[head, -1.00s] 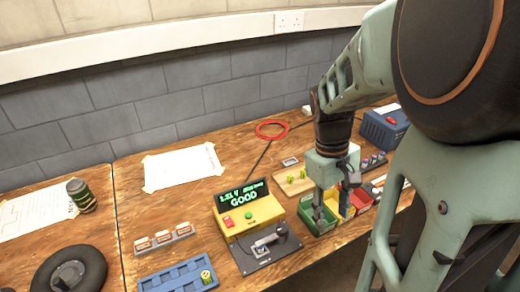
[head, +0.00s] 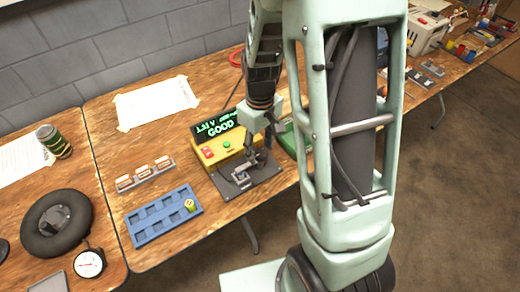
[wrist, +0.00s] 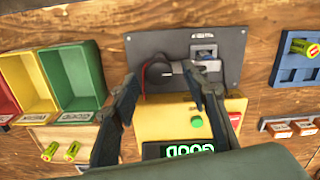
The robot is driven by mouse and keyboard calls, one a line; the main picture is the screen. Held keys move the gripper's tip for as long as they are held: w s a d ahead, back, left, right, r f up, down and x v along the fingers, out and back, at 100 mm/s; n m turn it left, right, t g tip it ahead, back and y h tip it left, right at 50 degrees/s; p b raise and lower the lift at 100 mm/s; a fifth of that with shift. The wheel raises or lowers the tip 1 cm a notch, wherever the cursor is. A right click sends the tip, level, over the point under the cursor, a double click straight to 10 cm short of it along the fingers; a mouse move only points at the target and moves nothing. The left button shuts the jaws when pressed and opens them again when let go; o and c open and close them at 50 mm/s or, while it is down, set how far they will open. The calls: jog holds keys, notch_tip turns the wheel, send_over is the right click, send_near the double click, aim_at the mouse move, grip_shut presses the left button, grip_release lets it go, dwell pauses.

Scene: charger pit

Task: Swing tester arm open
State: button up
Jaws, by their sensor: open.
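The tester is a yellow box (head: 233,150) with a lit green display (head: 218,127) reading GOOD, a red switch and a green button. A dark plate (head: 262,182) joins its front and carries a small metal cradle and arm (head: 241,177). In the wrist view the plate (wrist: 226,72) shows the grey tester arm (wrist: 177,68) lying across it beside the cradle (wrist: 204,50). My gripper (head: 266,147) is over the tester, fingers down. In the wrist view my gripper (wrist: 163,84) is open and empty, its fingertips near the arm; contact cannot be told.
A blue tray (head: 165,222) with one green-yellow cell (head: 190,205) lies left of the tester. A rack of labelled blocks (head: 145,174) is behind it. Green (wrist: 80,70) and yellow (wrist: 25,80) bins stand close on the tester's other side. My arm hides much of the table's right.

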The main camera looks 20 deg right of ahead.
jog(key=shift+f, duration=0.5)
grip_shut()
